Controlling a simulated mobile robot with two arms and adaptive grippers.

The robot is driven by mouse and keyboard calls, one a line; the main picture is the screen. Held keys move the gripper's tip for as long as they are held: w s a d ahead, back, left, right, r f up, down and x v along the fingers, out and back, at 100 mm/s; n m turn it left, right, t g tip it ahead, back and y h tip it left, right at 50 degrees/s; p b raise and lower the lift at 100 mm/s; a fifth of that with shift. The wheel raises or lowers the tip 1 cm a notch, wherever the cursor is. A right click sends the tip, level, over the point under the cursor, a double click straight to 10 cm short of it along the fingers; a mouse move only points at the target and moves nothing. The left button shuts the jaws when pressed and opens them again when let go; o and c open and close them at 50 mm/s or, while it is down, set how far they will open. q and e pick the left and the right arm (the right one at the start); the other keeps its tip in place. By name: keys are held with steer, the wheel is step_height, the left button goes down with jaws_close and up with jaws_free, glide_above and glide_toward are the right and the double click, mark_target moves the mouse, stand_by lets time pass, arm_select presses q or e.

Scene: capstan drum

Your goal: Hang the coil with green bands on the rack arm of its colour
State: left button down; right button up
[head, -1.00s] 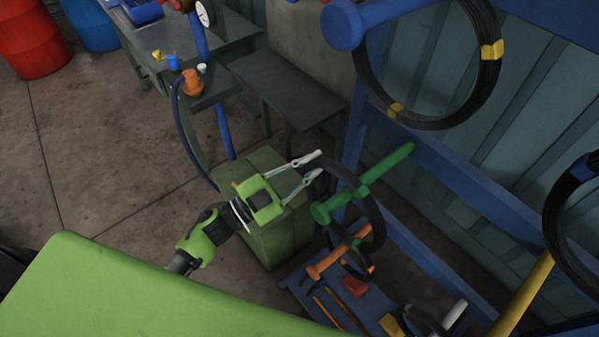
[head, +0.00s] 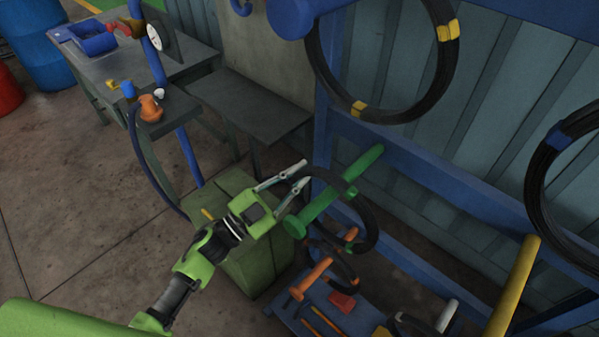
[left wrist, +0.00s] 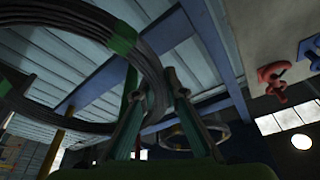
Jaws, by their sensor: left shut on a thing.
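The coil with green bands (head: 374,226) is a black ring beside the blue rack. One green band (left wrist: 123,37) shows clearly in the left wrist view. My left gripper (head: 303,175) is shut on the coil's upper left part. The green rack arm (head: 325,204) slants from its round front knob up to the right towards the rack. The coil crosses over this arm behind the knob and appears to hang around it; whether its top rests on the arm I cannot tell. My right gripper is not in view.
A coil with yellow bands (head: 447,62) hangs above, and one with a blue band (head: 540,180) at the right. An orange arm (head: 311,279) with a dark coil sits below, a yellow arm (head: 512,285) lower right. A green cabinet (head: 250,262) stands under my left gripper.

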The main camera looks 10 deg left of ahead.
arm_select(q)
steer(key=shift+f, duration=0.1)
stand_by(0.7)
steer(key=c, duration=2)
jaws_free()
steer(key=shift+s+f, duration=0.1)
steer(key=shift+f, duration=0.25)
steer(key=v, duration=1.1)
steer(key=shift+s+a+r, duration=0.15)
steer(key=shift+s+a, duration=0.15)
steer(key=shift+s, duration=0.05)
steer(key=shift+s+a+p, duration=0.15)
steer(key=shift+s+a, duration=0.65)
steer(key=shift+s, duration=0.4)
steer(key=shift+s+a+p, duration=0.2)
steer(key=shift+s+a, duration=0.6)
steer(key=shift+s, duration=0.4)
steer(key=shift+s+a+p, duration=0.15)
steer(key=shift+s+a, duration=0.65)
steer(key=shift+s, duration=0.4)
